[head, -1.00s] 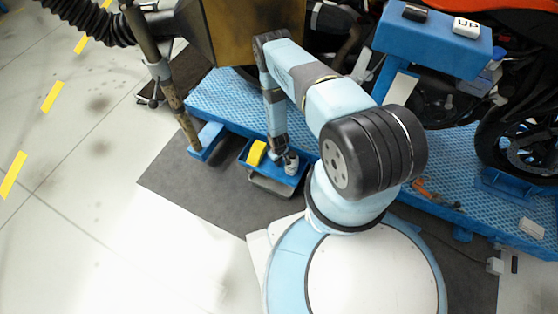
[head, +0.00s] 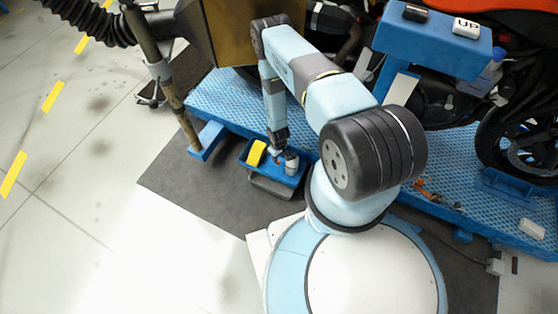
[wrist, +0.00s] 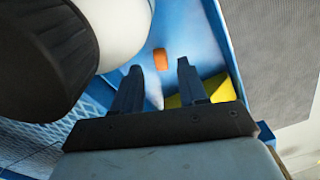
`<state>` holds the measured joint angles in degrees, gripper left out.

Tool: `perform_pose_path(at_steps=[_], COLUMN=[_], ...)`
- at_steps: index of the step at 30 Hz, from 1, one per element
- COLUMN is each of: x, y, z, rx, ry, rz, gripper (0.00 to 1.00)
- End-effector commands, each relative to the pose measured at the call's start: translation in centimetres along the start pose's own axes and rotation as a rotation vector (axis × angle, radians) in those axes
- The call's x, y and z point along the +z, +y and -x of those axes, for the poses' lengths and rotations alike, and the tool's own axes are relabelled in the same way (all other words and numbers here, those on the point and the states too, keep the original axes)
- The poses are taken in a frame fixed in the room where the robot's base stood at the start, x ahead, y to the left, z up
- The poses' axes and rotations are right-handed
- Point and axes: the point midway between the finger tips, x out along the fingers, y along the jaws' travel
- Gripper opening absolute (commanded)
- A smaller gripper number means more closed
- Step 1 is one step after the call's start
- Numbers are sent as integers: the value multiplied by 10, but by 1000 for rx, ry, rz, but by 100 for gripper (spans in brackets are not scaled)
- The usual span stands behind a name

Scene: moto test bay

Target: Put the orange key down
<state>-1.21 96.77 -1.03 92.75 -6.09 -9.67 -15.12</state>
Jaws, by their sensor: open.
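The orange key (wrist: 160,59) shows in the wrist view as a small orange block in the blue tray (wrist: 215,32). My gripper (wrist: 158,68) is open, its two dark fingers apart with nothing held between them. The key appears in the gap just past the fingertips, apart from both fingers. In the head view my gripper (head: 279,150) points down over the same tray (head: 283,181), and the key is too small to make out surely.
A yellow block (head: 257,153) lies in the tray's left side and shows beside the right finger (wrist: 205,90). A white and dark container (head: 292,161) stands close on the other side, large in the wrist view (wrist: 115,30). The blue textured platform (head: 225,100) lies behind.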

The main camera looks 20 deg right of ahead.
Motion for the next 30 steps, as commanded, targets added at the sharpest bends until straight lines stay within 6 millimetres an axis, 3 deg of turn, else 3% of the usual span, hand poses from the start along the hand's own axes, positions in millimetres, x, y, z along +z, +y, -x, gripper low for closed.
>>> perform_pose_path(at_steps=[9, 15, 30], x=[-1, 0, 0], y=[0, 0, 0], z=[54, 78, 89], rx=[0, 0, 0], ry=[1, 0, 0], rz=[0, 0, 0], gripper=[42, 42, 42])
